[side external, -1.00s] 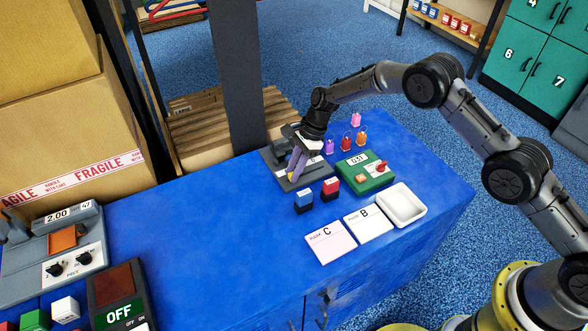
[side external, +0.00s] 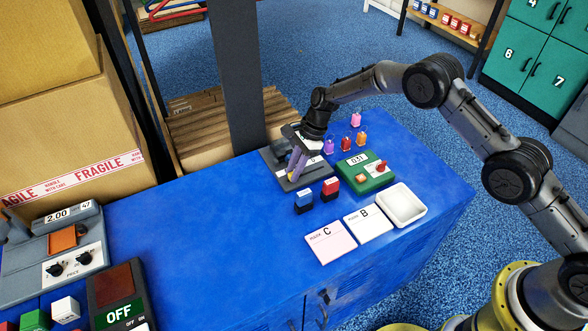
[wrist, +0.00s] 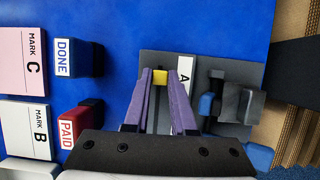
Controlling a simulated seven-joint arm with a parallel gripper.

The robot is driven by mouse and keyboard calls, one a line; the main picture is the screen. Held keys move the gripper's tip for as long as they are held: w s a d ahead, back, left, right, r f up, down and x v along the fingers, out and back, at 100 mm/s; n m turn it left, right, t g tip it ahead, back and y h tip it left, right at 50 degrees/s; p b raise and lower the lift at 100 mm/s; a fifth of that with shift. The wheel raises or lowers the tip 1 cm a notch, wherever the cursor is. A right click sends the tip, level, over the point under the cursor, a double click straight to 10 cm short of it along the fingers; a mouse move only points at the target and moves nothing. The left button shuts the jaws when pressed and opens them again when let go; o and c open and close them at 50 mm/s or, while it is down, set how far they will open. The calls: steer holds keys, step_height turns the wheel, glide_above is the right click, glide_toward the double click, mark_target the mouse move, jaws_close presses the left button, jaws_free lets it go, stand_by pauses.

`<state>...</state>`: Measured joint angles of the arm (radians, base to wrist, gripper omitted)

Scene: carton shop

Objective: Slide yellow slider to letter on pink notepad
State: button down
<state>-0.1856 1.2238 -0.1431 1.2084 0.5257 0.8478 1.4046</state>
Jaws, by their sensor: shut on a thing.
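The yellow slider (wrist: 159,77) sits between the tips of my purple-fingered gripper (wrist: 159,74) in the wrist view. My gripper is shut on it, over the grey slider panel (wrist: 150,57). A white strip on that panel shows the letter A (wrist: 184,76) beside the slider; other letters on the strip cannot be read, and my fingers hide part of it. In the side view my gripper (side external: 295,167) reaches down to the panel, and the slider is hidden. The pink notepad (side external: 331,248) reads "MARK C" and lies flat near the table's front edge; it also shows in the wrist view (wrist: 20,78).
A white notepad (side external: 369,228) reading "MARK B" and a white tray (side external: 402,204) lie right of the pink notepad. Blue (side external: 304,202) and red (side external: 331,188) stamps and a green device (side external: 364,176) stand near the panel. The blue table's left middle is clear.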

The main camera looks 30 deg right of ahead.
mark_target(308, 173)
steer(key=d, duration=0.6)
steer(key=c, duration=0.7)
jaws_free()
steer(key=v, duration=1.4)
steer(key=shift+a, duration=0.1)
